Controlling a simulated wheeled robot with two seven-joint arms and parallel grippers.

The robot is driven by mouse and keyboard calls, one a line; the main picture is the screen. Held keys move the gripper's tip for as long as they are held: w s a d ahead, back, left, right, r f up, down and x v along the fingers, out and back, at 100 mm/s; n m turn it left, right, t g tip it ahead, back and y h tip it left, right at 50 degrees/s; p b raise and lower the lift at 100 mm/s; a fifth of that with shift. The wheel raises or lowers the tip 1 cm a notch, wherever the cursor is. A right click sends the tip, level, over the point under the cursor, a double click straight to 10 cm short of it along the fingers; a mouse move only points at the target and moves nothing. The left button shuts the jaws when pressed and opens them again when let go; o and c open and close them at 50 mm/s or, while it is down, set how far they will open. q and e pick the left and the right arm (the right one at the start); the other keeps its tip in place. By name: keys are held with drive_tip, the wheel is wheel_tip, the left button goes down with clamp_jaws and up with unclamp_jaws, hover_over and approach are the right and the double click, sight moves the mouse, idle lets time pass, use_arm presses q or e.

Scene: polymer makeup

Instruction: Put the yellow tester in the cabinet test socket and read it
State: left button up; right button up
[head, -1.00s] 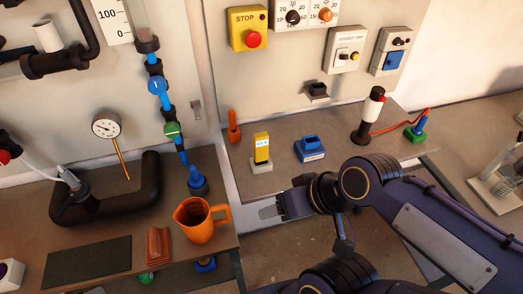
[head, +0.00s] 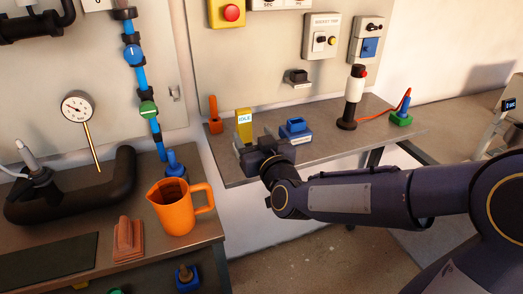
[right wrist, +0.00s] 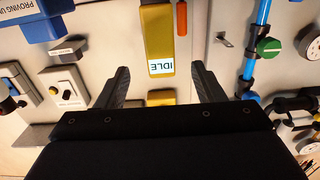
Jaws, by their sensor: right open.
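The yellow tester (head: 244,124) stands upright at the bench's left part; its display reads IDLE. It also shows in the upside-down right wrist view (right wrist: 157,28), between the fingers' directions. My right gripper (head: 256,150) is open in front of the tester, its fingers spread to either side in the wrist view (right wrist: 163,76); I see no contact. The gripper hides the tester's base in the head view. A black socket (head: 298,76) sticks out low on the cabinet front, seemingly the test socket; it also shows in the wrist view (right wrist: 68,48). My left gripper is not in view.
A blue proving unit (head: 296,128) stands right of the tester, and an orange upright piece (head: 214,116) stands left of it. A black and white cylinder (head: 352,98) and a green-based plug (head: 401,112) are farther right. An orange jug (head: 178,208) stands on the left bench.

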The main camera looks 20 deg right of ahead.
sight(245, 122)
drive_tip(key=w, duration=0.8)
drive_tip(key=shift+a+r+p, duration=0.1)
drive_tip(key=shift+a+p, duration=0.1)
drive_tip(key=shift+p, duration=0.1)
drive_tip(key=c, duration=1.2)
drive_tip(key=shift+r, duration=0.15)
